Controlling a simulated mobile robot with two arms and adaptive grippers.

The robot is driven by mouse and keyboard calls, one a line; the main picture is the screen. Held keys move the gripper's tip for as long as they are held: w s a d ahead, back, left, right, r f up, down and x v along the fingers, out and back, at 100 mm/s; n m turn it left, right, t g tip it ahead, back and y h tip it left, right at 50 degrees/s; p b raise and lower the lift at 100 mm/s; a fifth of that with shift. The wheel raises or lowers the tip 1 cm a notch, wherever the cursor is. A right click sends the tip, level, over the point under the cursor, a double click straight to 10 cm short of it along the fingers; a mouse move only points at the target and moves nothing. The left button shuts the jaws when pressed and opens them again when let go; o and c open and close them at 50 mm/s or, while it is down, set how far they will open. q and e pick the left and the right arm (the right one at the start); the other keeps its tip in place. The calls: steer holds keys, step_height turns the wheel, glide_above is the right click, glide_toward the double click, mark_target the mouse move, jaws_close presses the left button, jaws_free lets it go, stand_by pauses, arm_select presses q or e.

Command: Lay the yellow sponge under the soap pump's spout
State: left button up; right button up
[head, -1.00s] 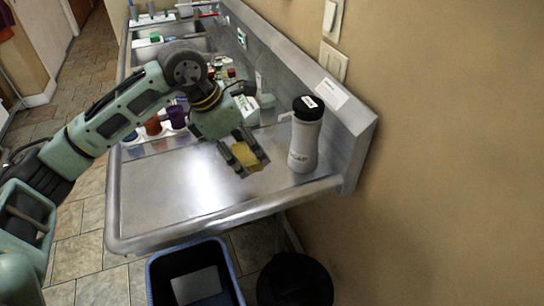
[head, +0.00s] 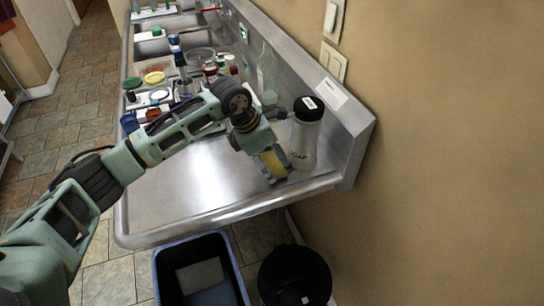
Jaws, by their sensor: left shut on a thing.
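The soap pump (head: 308,133) is a tall light-grey bottle with a black top, standing upright near the right end of the steel counter. My left gripper (head: 274,171) is shut on the yellow sponge (head: 270,161). It holds the sponge low at the counter, just left of the bottle, below the spout side. The spout (head: 285,113) is partly hidden by my wrist. I cannot tell whether the sponge touches the counter. My right gripper is not in view.
The steel counter (head: 180,200) is bare at its front left. Behind my arm stand several jars, lids and bottles near the sinks. A raised backsplash (head: 350,135) runs along the right. A blue bin (head: 195,270) and a black bin (head: 295,275) stand on the floor in front.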

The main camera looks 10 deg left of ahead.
arm_select(q)
steer(key=shift+f, duration=0.1)
steer(key=o, duration=0.4)
steer(key=shift+c, duration=0.2)
steer(key=o, duration=0.4)
steer(key=shift+o, duration=0.3)
steer(key=b+v, duration=0.2)
steer(key=v, duration=1)
